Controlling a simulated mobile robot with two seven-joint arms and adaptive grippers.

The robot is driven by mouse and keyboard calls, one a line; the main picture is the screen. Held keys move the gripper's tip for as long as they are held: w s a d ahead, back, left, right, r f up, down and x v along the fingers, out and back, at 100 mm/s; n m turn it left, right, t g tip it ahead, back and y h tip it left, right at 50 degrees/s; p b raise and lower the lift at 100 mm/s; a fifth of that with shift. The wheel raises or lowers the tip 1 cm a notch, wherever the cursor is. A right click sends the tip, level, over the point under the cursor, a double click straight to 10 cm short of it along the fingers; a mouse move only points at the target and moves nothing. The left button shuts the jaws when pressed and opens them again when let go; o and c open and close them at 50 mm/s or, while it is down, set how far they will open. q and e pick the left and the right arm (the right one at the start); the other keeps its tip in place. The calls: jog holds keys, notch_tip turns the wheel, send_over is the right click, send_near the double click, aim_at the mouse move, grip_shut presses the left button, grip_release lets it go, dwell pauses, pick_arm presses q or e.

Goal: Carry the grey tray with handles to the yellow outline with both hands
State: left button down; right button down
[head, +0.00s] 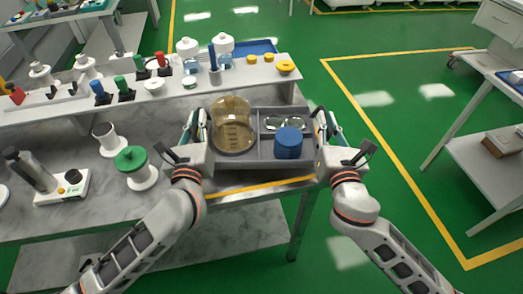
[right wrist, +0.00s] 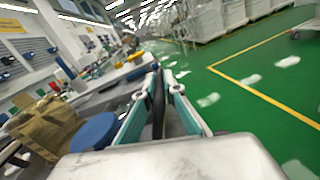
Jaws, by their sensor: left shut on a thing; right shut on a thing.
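The grey tray (head: 262,164) is at the right end of the marble-topped bench in the head view. It holds an amber beaker (head: 233,128) on the left, a blue round container (head: 288,143) at front right and clear glasses-like items behind it. My left gripper (head: 200,122) is shut at the tray's left side, and my right gripper (head: 326,122) is shut at its right side. The fingers hide most of the handles. In the right wrist view, a dark upright piece lies between my right fingers (right wrist: 158,98). I cannot tell whether the tray touches the bench.
A yellow stripe (head: 260,187) runs along the bench edge before the tray. A larger yellow outline (head: 413,187) marks green floor at right. A raised shelf (head: 190,93) with bottles stands behind. A green-lidded jar (head: 132,160) is left of my left arm. A cart (head: 485,150) stands far right.

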pick_arm(q)
jog(key=shift+a+f, duration=0.1)
jog(key=shift+a, duration=0.1)
pick_arm(e)
jog(key=shift+d+f, duration=0.15)
jog(key=shift+d, duration=0.05)
